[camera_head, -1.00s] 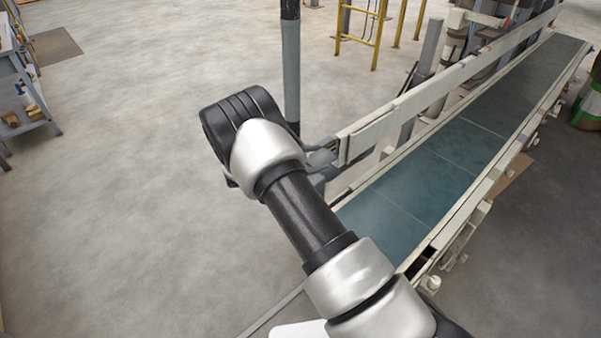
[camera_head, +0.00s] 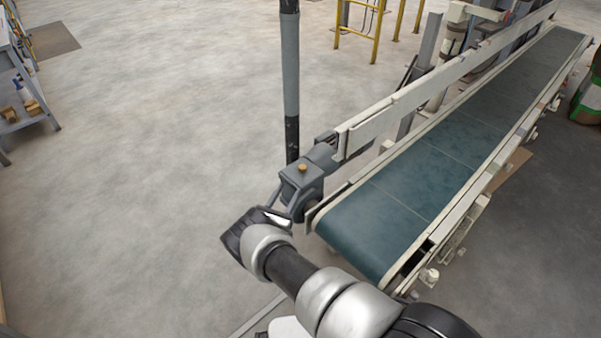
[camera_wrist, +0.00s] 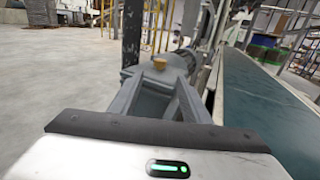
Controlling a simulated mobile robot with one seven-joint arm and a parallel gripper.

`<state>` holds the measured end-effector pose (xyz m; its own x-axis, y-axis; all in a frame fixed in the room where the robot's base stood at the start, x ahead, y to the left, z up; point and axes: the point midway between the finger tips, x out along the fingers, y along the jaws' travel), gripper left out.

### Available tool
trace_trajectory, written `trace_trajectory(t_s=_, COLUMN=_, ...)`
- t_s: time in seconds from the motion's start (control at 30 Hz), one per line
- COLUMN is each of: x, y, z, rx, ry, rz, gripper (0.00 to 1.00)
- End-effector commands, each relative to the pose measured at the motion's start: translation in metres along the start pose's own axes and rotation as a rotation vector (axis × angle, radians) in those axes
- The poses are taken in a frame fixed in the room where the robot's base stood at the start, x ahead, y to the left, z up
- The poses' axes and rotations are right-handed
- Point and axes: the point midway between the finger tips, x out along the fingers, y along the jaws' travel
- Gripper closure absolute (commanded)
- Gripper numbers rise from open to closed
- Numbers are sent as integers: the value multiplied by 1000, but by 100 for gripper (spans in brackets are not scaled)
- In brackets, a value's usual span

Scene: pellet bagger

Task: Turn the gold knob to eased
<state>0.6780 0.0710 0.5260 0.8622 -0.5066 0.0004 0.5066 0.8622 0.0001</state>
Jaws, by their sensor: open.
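The gold knob (camera_head: 303,167) is a small round cap on top of a grey gearbox housing (camera_head: 310,186) at the near end of the conveyor. In the wrist view the knob (camera_wrist: 159,63) shows just above the middle, on the grey housing. Its marks and setting are too small to read. My gripper (camera_head: 289,203) is open and empty, just in front of the housing and below the knob's level. In the wrist view its two grey fingers (camera_wrist: 160,84) reach forward toward the housing, apart from the knob. Whether a fingertip touches the housing I cannot tell.
The teal conveyor belt (camera_head: 400,195) with pale side rails runs away to the right. A dark and grey post (camera_head: 291,80) stands behind the housing. A shelf unit (camera_head: 18,90) is at the far left. The floor on the left is clear.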

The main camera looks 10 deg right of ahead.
Motion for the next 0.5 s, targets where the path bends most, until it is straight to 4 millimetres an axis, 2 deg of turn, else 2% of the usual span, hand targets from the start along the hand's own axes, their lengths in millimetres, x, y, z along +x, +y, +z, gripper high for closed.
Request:
trace_trajectory(t_s=0.03, x=13, y=-2, z=-2, rx=2, ry=-2, rz=-5, gripper=57)
trace_trajectory(t_s=0.3, x=72, y=-3, z=-3, rx=4, ry=-2, rz=-6, gripper=57)
trace_trajectory(t_s=0.5, x=106, y=-2, z=-4, rx=3, ry=-1, rz=-4, gripper=57)
